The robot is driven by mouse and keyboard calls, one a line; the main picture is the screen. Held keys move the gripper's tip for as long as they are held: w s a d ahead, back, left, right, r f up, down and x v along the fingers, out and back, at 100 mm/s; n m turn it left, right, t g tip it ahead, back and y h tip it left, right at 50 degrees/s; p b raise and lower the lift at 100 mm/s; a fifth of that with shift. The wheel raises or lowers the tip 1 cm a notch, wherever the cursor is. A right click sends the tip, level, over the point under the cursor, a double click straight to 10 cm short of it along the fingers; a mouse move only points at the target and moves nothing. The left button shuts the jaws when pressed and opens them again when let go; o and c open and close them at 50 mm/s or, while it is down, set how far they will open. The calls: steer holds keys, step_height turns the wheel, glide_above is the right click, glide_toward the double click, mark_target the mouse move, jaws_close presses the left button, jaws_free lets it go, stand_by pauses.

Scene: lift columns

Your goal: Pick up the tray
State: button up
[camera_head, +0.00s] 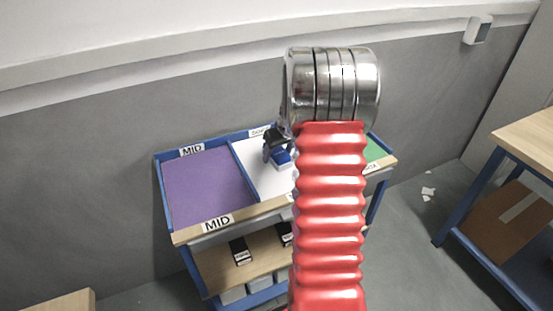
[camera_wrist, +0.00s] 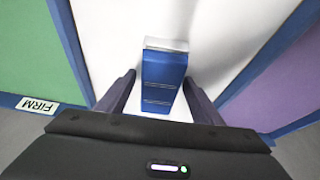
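A small blue box-shaped object with a pale grey end (camera_wrist: 164,75) rests in the white section of a cart top. I cannot tell whether it is the tray. It also shows in the head view (camera_head: 281,158), partly hidden by my arm. My gripper (camera_wrist: 159,78) is open, with one dark finger on each side of the object. A narrow gap shows on the left; on the right I cannot tell whether the finger touches. In the head view my gripper (camera_head: 272,144) is a dark shape just above the object.
The cart top has a purple section (camera_head: 208,187) labelled MID on the left and a green section (camera_head: 377,150) on the right, split by blue dividers. Its lower shelf (camera_head: 215,271) holds dark boxes. A wooden table (camera_head: 530,140) stands at right, with a cardboard box (camera_head: 512,220) beneath.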

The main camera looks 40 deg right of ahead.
steer(key=c, duration=1)
steer(key=shift+o, duration=0.2)
steer(key=shift+r, duration=0.15)
step_height(320, 180, up, 10)
steer(key=shift+f, duration=0.1)
steer(key=w+a+f+n, duration=0.1)
steer(key=w+a, duration=0.1)
steer(key=a, duration=1.6)
steer(key=w+a+f+n+y, duration=0.1)
steer(key=w+a, duration=0.1)
steer(key=a, duration=1.7)
steer(key=shift+a, duration=0.15)
steer(key=shift+w+d, duration=0.1)
steer(key=shift+d, duration=0.1)
